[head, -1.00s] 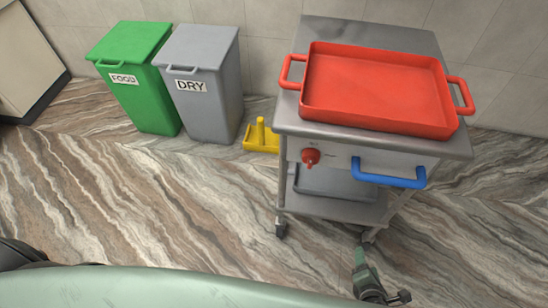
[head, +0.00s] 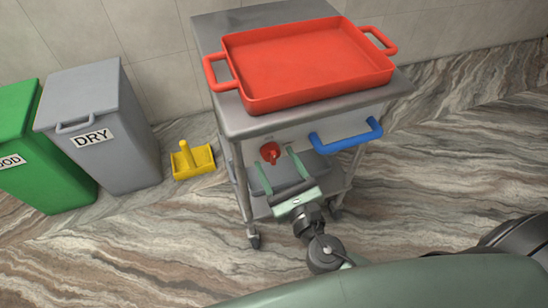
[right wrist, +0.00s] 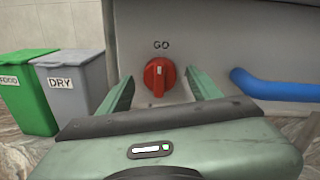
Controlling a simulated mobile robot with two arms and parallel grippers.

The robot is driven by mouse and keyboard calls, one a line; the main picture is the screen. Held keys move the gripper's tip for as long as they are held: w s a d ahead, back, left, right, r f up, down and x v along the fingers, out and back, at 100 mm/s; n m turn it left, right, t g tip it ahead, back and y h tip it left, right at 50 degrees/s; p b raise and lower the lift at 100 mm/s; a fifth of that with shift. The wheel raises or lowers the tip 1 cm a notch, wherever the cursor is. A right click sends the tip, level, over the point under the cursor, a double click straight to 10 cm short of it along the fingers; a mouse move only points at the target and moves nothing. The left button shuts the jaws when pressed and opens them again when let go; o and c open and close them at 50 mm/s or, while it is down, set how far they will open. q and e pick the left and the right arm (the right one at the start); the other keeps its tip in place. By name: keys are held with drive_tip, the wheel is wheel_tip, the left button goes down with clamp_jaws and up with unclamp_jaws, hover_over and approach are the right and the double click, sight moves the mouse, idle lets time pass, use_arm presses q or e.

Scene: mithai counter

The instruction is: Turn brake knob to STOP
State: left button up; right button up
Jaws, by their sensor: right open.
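The red brake knob (head: 270,152) is on the front panel of the grey metal cart (head: 240,122). In the right wrist view the knob (right wrist: 159,78) sits under the label GO, with its pale pointer mark upright toward that label. My right gripper (head: 275,168) is open in front of the panel. In the right wrist view its two fingers (right wrist: 160,90) stand left and right of the knob, with clear gaps; I cannot tell how far the tips are from the panel. My left gripper is not in view.
A blue handle (head: 346,135) sticks out right of the knob. A red tray (head: 310,62) is on the cart top. A grey DRY bin (head: 100,120), a green FOOD bin (head: 40,160) and a yellow object (head: 193,161) stand on the floor at left.

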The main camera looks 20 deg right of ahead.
drive_tip(key=shift+w, duration=0.6)
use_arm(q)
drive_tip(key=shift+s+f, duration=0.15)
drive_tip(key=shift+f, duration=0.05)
use_arm(e)
drive_tip(key=shift+c, duration=0.3)
drive_tip(key=c, duration=1.3)
drive_tip(key=m+b, duration=0.3)
drive_tip(key=m, duration=0.3)
drive_tip(key=shift+f+b, duration=0.2)
drive_tip(key=shift+b, duration=0.15)
drive_tip(key=m+b, duration=0.2)
drive_tip(key=m, duration=0.2)
drive_tip(key=m+b, duration=0.1)
drive_tip(key=m, duration=0.3)
drive_tip(key=shift+t+h+b, duration=0.3)
drive_tip(key=shift+b, duration=0.05)
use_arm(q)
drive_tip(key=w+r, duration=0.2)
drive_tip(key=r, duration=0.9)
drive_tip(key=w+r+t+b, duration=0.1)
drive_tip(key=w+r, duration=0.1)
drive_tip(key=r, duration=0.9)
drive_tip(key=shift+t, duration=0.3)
use_arm(e)
drive_tip(key=shift+m, duration=2.3)
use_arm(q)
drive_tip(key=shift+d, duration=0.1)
